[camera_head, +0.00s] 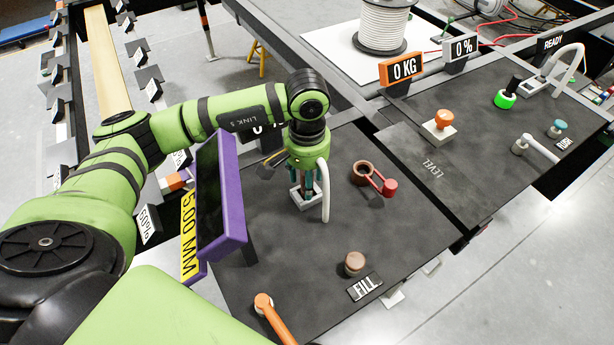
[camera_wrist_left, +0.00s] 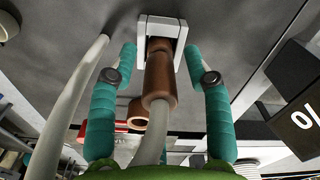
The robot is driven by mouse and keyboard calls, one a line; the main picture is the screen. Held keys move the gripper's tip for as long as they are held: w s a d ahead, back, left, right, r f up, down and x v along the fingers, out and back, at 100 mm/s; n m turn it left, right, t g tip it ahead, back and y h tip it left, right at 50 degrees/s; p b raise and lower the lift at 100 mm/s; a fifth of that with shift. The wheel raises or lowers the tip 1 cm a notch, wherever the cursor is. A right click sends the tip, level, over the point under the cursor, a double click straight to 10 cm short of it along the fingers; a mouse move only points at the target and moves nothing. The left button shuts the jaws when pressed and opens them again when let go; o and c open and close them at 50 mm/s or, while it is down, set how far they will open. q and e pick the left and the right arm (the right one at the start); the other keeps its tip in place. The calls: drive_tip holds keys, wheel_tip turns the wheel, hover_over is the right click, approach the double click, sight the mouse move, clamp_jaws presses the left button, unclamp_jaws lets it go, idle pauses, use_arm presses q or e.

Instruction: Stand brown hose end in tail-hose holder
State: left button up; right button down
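The brown hose end (camera_wrist_left: 160,80) stands in the pale tail-hose holder (camera_wrist_left: 143,32), its tip inside the holder's frame; how deep it sits is hidden. The holder also shows on the dark panel in the head view (camera_head: 297,200). A pale grey hose (camera_wrist_left: 152,143) runs from the brown end towards my wrist, and a length of it arcs down to the panel (camera_head: 325,205). My left gripper (camera_wrist_left: 160,58) points down over the holder. Its teal fingers are spread either side of the hose end, with gaps visible. My right gripper is not in view.
Right of the holder are a brown cup (camera_head: 362,172) and a red-knobbed lever (camera_head: 388,187). A brown knob (camera_head: 355,262) and an orange lever (camera_head: 272,315) are nearer. A purple-framed screen (camera_head: 232,200) stands close on the left. The panel between the holder and brown knob is clear.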

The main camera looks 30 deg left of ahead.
use_arm(q)
drive_tip(key=shift+r, duration=0.2)
drive_tip(key=shift+w+r, duration=0.1)
drive_tip(key=shift+r, duration=0.2)
wheel_tip(320, 180, up, 11)
drive_tip(key=shift+r+b, duration=0.2)
drive_tip(key=shift+b, duration=0.7)
